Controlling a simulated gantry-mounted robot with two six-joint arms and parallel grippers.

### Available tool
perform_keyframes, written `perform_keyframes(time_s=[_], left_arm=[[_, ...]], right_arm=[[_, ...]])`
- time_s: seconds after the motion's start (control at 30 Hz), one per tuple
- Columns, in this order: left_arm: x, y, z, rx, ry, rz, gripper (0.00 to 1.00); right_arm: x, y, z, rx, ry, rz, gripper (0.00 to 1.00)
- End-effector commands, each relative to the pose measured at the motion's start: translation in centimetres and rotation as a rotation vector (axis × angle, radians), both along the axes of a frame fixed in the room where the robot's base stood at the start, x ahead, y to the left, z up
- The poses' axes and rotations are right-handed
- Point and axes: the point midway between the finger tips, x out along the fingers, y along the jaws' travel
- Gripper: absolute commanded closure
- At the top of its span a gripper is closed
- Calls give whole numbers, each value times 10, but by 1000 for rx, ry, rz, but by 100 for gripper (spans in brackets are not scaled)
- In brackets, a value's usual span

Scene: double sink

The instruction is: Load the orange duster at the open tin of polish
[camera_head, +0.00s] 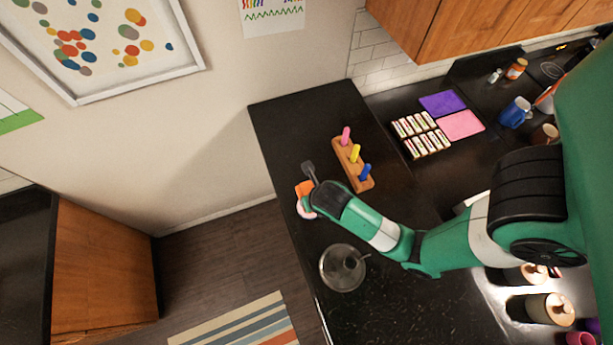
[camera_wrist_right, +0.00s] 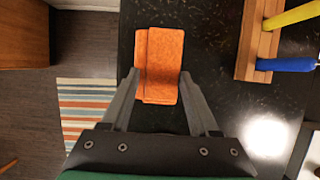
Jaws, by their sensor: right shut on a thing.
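The orange duster (camera_head: 304,188) is in my right gripper (camera_head: 311,186), above the left edge of the black counter in the head view. In the right wrist view the duster (camera_wrist_right: 160,62) shows as a folded orange block between the two fingers of the gripper (camera_wrist_right: 158,84), which are shut on it. A small round white and reddish thing (camera_head: 306,210) shows just below the duster in the head view, partly covered by my gripper; I cannot tell whether it is the tin of polish. My left gripper is not in view.
A wooden rack (camera_head: 344,166) with pink, yellow and blue pegs stands right of the duster. A round metal vessel (camera_head: 335,268) stands nearer on the counter. Purple (camera_head: 443,103) and pink cloths (camera_head: 461,125) lie farther right. Left of the counter edge is open floor with a striped rug (camera_head: 240,325).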

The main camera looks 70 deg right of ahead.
Motion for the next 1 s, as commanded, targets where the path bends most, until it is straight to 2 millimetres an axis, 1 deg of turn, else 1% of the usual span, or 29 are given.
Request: perform_keyframes(time_s=[0.17, 0.5, 0.6, 0.7, 1.0], left_arm=[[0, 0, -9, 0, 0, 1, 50], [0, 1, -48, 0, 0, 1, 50], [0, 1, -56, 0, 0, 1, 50], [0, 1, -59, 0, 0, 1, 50], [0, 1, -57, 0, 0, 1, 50]], right_arm=[[0, 0, -10, 1, 1, 1, 83], [0, 0, -50, 0, 1, 0, 83], [0, 0, -58, 0, 1, 0, 83], [0, 0, -61, 0, 1, 0, 83], [0, 0, -60, 0, 1, 0, 83]])
